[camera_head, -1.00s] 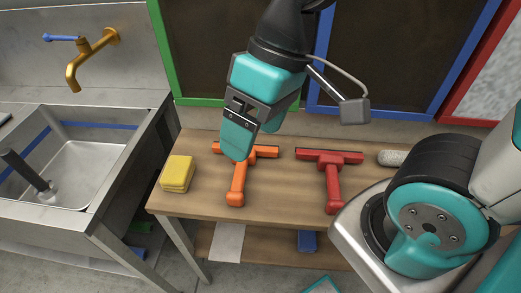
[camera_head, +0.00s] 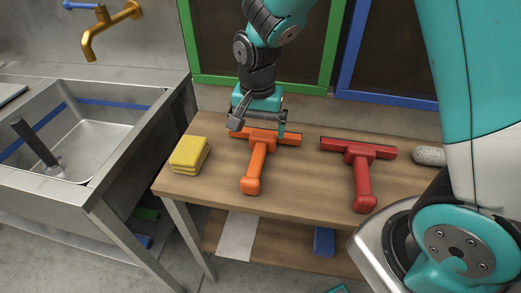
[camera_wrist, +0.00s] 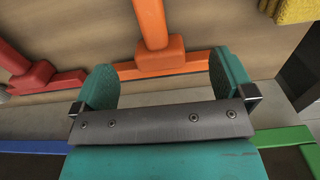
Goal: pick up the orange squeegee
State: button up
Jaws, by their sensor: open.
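The orange squeegee (camera_head: 256,160) lies on the wooden table (camera_head: 300,196), its handle toward the front and its wide head at the back. My gripper (camera_head: 262,120) is just behind and above the squeegee's head. In the wrist view my gripper (camera_wrist: 165,85) is open, its two teal fingers apart. The orange squeegee (camera_wrist: 155,55) shows there beyond and between the fingers, its head spanning most of the gap. I cannot tell whether the fingers touch it.
A red squeegee (camera_head: 361,172) lies to the right on the same table. Yellow sponges (camera_head: 189,154) are stacked at the left. A grey roller (camera_head: 429,156) is at the far right. A metal sink (camera_head: 85,150) stands left of the table. Framed panels (camera_head: 266,80) stand behind.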

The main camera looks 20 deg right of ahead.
aim_at(260, 145)
jog(key=f, duration=0.7)
jog(key=shift+s+d+f, duration=0.1)
jog(key=shift+d+f, duration=0.05)
jog(key=shift+d, duration=0.1)
jog(key=c, duration=1)
jog(key=shift+o, duration=0.2)
notch_tip(260, 145, up, 20)
jog(key=p, duration=0.1)
jog(key=shift+o, duration=0.5)
jog(key=shift+c, duration=0.5)
